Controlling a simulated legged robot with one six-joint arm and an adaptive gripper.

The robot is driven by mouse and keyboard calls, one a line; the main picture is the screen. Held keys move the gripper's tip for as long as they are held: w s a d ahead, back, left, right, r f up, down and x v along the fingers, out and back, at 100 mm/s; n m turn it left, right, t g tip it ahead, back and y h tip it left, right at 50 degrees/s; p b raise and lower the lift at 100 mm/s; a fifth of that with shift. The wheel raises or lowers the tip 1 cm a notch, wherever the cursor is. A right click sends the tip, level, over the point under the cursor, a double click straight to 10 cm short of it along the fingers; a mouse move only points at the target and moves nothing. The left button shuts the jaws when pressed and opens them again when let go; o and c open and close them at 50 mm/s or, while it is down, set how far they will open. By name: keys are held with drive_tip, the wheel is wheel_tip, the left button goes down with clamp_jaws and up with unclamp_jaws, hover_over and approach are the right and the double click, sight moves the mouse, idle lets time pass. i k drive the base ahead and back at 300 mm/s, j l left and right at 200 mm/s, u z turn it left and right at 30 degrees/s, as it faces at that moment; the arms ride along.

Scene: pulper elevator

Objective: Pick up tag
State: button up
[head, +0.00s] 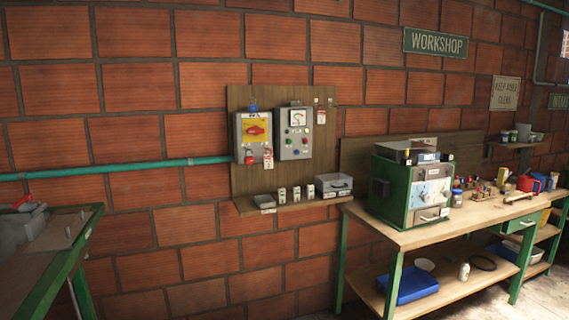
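A wooden board on the brick wall carries a grey switch box (252,137) with a yellow plate and a red rotary handle. A small white and red tag (268,160) hangs at this box's lower right, by a red padlock (249,157). Another white and red tag (321,116) hangs on the board at the right of a grey control box (295,134) with a dial and coloured buttons. Their print is too small to read, and I cannot tell which tag the task names. My gripper is not in view.
A wooden shelf (290,205) below the boxes holds small blocks and a grey case (333,185). At right, a green-legged workbench (415,238) bears a green and grey machine (411,188) and tools. A green-framed table (70,249) stands at left. A teal pipe (120,168) crosses the wall.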

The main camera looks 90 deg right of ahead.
sight(268, 159)
drive_tip(key=z, duration=3.1)
drive_tip(key=i+j, duration=0.15)
drive_tip(key=i, duration=0.35)
drive_tip(key=i+j, duration=0.15)
drive_tip(key=i, duration=0.4)
